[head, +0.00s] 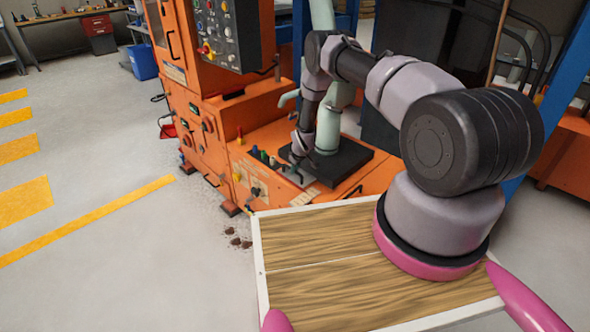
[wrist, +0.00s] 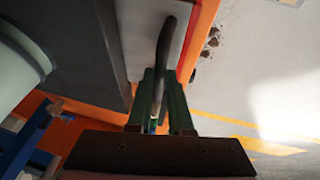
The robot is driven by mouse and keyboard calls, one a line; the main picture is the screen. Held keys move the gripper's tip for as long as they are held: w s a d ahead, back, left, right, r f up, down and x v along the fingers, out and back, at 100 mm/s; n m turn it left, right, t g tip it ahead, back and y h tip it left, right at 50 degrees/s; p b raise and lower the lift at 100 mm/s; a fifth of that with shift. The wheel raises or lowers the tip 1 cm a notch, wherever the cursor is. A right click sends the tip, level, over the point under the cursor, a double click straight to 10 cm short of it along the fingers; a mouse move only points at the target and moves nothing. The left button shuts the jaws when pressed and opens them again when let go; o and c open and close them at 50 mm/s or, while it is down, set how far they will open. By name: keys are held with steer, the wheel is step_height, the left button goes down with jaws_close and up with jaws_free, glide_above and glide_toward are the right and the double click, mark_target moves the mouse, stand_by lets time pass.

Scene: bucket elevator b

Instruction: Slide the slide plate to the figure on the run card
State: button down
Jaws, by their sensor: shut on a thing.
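My gripper (wrist: 163,84) shows its two green fingers in the wrist view, shut on a dark curved handle (wrist: 166,38). The handle lies over a pale grey strip (wrist: 180,45), which may be the slide plate; I cannot tell for sure. In the head view my gripper (head: 296,172) is small and low over the front of the orange machine (head: 232,125), beside a black base block (head: 345,163). A small pale card (head: 304,197) lies on the machine's front ledge, perhaps the run card. Its writing is too small to read.
A pale green pipe (head: 329,125) rises from the black block, close to my arm. Coloured knobs (head: 262,156) stand left of my gripper. A control panel (head: 228,35) hangs above. Brown crumbs (head: 236,239) lie on the floor. The floor at left is clear.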

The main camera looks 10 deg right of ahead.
stand_by(0.6)
steer(key=shift+s+a, duration=0.75)
steer(key=shift+a, duration=0.3)
steer(key=c, duration=0.8)
jaws_free()
steer(key=shift+c, duration=0.2)
steer(key=v, duration=1)
steer(key=shift+r, duration=0.35)
steer(key=shift+s+d, duration=0.1)
steer(key=shift+d, duration=0.05)
